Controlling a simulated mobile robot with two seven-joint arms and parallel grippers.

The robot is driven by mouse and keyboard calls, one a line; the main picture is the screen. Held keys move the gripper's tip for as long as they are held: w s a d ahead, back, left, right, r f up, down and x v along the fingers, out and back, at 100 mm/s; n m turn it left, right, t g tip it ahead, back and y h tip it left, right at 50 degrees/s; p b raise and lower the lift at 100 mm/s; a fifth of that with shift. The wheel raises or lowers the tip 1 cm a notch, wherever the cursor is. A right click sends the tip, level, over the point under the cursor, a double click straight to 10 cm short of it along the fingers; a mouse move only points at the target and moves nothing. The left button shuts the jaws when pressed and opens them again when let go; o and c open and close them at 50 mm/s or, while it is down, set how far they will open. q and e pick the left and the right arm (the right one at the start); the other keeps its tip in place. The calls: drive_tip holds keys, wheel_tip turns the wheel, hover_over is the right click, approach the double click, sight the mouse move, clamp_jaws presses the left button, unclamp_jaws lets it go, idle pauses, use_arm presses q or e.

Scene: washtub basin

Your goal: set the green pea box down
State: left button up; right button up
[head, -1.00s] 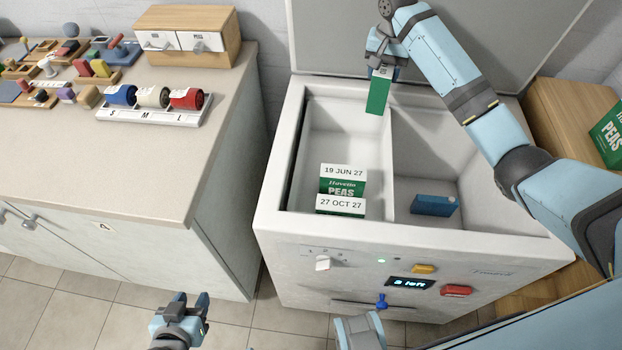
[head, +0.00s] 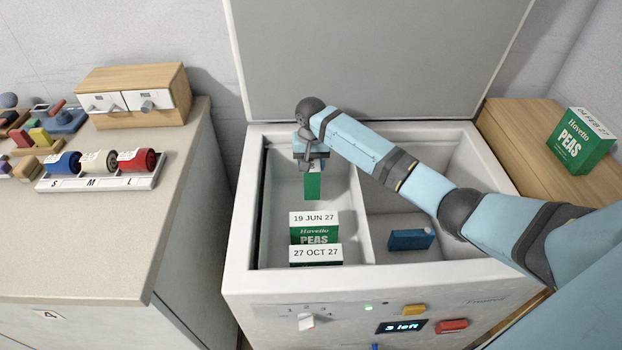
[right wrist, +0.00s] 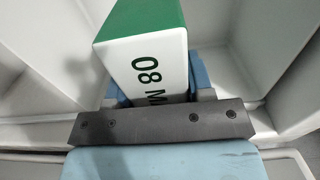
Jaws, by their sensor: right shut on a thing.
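My right gripper (head: 311,160) is shut on a green pea box (head: 312,187), which hangs upright below it in the left compartment of the white basin (head: 245,215), toward its back. In the right wrist view the box (right wrist: 150,60) shows a white top with "08 M" and a green side; the rest of the date is hidden by the gripper (right wrist: 160,95). In the left compartment, nearer the front, stand two more pea boxes, marked "19 JUN 27" (head: 314,218) and "27 OCT 27" (head: 315,254). I cannot tell whether the held box touches the floor. My left gripper is out of view.
A blue box (head: 410,240) lies in the right compartment, past the divider. Another pea box (head: 583,143) stands on the wooden surface (head: 500,125) at right. The raised lid (head: 380,60) stands behind. The counter (head: 100,235) is at left.

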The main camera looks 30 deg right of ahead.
wheel_tip(320, 180, down, 5)
drive_tip(key=shift+r+b, duration=0.2)
drive_tip(key=shift+b, duration=0.25)
drive_tip(key=shift+f, duration=0.25)
drive_tip(key=o, duration=1)
drive_tip(key=shift+f, duration=0.1)
drive_tip(key=shift+c, duration=0.2)
drive_tip(key=shift+o, duration=0.7)
